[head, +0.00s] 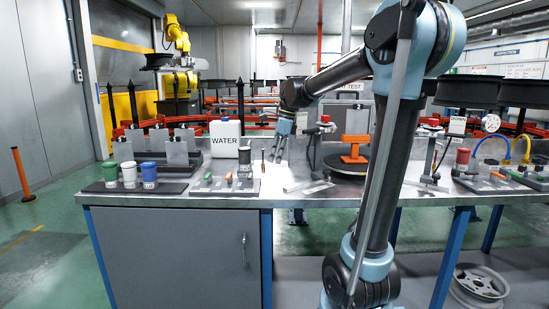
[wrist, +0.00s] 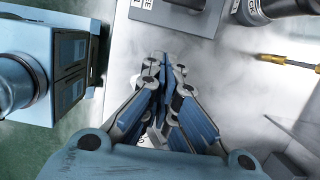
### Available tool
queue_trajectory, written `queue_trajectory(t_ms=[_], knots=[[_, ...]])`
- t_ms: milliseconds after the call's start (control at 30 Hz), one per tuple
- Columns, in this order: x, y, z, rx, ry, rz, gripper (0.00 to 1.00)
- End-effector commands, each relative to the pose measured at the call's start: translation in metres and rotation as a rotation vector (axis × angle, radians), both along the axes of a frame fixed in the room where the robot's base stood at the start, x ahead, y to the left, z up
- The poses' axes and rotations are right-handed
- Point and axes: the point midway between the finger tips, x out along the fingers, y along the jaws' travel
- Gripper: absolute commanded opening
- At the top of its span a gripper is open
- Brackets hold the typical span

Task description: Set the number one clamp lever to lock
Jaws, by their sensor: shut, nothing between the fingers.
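In the head view my gripper (head: 277,155) points down over the middle of the metal bench. In the wrist view its fingers (wrist: 164,62) are together and empty. A red-topped clamp-like fixture (head: 324,122) stands just right of the gripper in the head view, apart from it. Another red-topped upright fixture (head: 434,160) stands right of my arm. No number or lock mark is readable on either, so I cannot tell which is the number one clamp lever or how it is set. My arm hides part of the bench.
The steel bench (head: 408,195) carries a white WATER container (head: 225,140), colored-lid jars (head: 149,174) and an orange fixture on a dark round plate (head: 340,165).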

Motion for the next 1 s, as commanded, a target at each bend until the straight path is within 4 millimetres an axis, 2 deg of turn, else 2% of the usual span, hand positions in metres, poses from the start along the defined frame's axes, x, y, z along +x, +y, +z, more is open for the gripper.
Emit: queue_trajectory(t_ms=[433,700,1000], knots=[[0.0,0.019,-0.071,0.0,0.0,0.002,0.0],[0.0,0.05,-0.068,0.0,-0.001,0.003,0.0],[0.0,0.057,-0.068,0.0,0.0,0.0,0.0]])
